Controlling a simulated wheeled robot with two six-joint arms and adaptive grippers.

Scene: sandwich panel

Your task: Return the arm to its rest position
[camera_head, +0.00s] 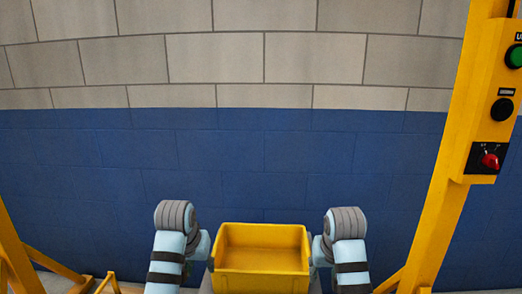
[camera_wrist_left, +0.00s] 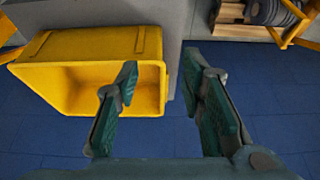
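My left arm (camera_head: 170,250) and my right arm (camera_head: 346,250) are folded at the bottom of the head view, one on each side of a yellow bin (camera_head: 262,285). The yellow bin also shows there at the left (camera_wrist_left: 95,44), partly behind the left finger. I cannot tell whether finger and bin touch.
The bin looks empty. A yellow post (camera_head: 440,180) with a control box (camera_head: 482,130) stands at the right, bearing a green button, a black button and a red knob. Yellow frame parts (camera_head: 20,255) stand at the left. A blue and grey block wall (camera_head: 250,155) is behind.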

